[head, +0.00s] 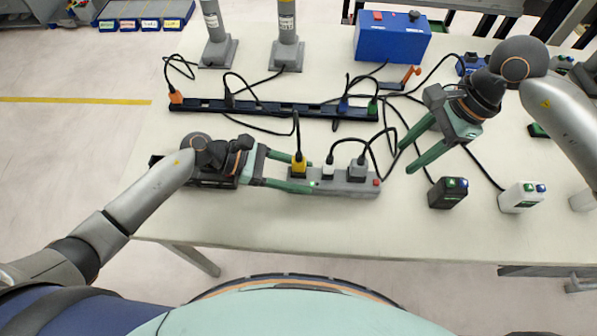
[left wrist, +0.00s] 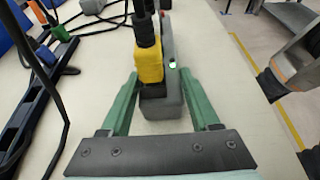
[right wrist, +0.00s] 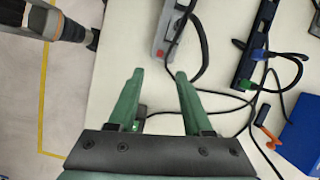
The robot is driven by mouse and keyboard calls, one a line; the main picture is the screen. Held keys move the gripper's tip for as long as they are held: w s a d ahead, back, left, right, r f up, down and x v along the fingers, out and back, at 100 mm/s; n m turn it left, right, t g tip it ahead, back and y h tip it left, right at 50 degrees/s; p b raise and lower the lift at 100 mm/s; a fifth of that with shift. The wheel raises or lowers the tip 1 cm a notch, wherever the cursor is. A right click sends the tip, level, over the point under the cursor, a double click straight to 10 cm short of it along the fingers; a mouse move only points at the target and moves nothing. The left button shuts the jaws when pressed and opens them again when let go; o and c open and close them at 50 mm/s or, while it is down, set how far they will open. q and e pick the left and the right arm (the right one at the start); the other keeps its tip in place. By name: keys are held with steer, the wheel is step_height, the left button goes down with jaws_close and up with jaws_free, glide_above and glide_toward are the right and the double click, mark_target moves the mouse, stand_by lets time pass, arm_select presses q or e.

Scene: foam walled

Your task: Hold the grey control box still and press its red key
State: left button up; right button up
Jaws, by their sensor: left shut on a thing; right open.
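The grey control box (head: 347,186) is a long block on the table with a yellow, a white and a grey plug in its top. Its small red key (head: 376,182) is at its right end; the key also shows in the right wrist view (right wrist: 160,54). My left gripper (head: 306,176) is shut on the box's left end, one finger on each long side, beside the yellow plug (left wrist: 149,63). My right gripper (head: 407,160) is open and empty, to the right of the box and apart from the red key.
A long dark socket strip (head: 270,107) with cables lies behind the box. A black box (head: 448,193) and a white box (head: 521,197) stand to the right. A blue box (head: 392,38) is at the back. Black cables loop around the grey box's right end.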

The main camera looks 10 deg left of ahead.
arm_select(q)
jaws_close()
arm_select(e)
jaws_close()
stand_by(1.4)
